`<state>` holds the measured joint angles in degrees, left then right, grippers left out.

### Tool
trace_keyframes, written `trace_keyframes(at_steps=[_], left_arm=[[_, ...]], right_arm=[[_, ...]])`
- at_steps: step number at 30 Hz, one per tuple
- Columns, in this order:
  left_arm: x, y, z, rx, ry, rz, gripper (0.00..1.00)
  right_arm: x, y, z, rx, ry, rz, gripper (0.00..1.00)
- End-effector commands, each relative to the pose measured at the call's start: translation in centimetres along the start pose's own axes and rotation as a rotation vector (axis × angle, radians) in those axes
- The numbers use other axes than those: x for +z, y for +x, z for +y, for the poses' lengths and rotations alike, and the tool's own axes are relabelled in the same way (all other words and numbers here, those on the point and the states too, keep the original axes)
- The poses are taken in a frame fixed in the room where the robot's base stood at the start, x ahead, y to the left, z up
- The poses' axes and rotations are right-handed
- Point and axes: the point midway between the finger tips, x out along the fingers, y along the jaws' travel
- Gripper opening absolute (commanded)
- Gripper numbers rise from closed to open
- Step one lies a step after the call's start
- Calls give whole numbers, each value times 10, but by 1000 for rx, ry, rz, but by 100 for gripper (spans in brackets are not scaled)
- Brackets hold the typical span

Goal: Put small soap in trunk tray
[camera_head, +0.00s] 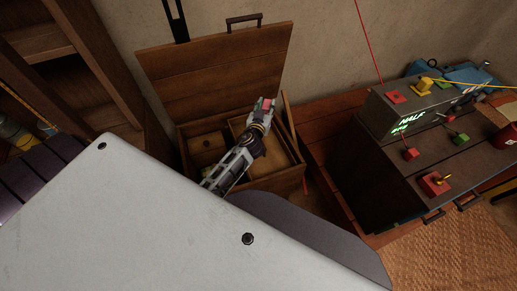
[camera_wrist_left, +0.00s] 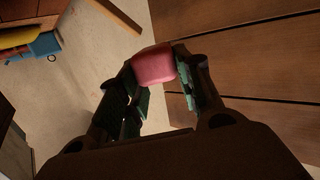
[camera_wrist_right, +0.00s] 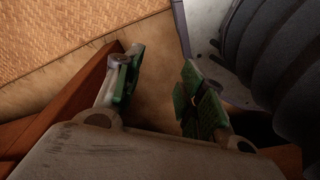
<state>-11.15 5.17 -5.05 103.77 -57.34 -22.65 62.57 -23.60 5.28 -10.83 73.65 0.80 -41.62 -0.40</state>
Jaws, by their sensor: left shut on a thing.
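The small soap (camera_wrist_left: 154,65) is a pink block between the fingertips of my left gripper (camera_wrist_left: 160,80). In the head view the soap (camera_head: 266,103) shows as a pink patch at the tip of my left gripper (camera_head: 264,108), over the open wooden trunk (camera_head: 277,185). The trunk's lid (camera_head: 215,62) stands raised behind it. The tray (camera_head: 283,158) inside the trunk is partly hidden under my left arm. My right gripper (camera_wrist_right: 158,90) is open and empty in the right wrist view; it is hidden in the head view.
A dark bench (camera_head: 375,185) with a control box (camera_head: 405,108) and red and green parts stands right of the trunk. A wooden shelf (camera_head: 60,50) is at the left. A woven mat (camera_head: 450,255) lies at lower right.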

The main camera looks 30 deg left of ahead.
Motion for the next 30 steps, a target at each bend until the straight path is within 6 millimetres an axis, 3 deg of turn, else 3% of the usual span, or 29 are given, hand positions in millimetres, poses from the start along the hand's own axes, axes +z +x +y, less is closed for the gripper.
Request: trace_keyframes(at_steps=[30], left_arm=[[56,71,-38,-150,-23,2,10]], right_arm=[[-53,0,-5,-11,0,25,40]])
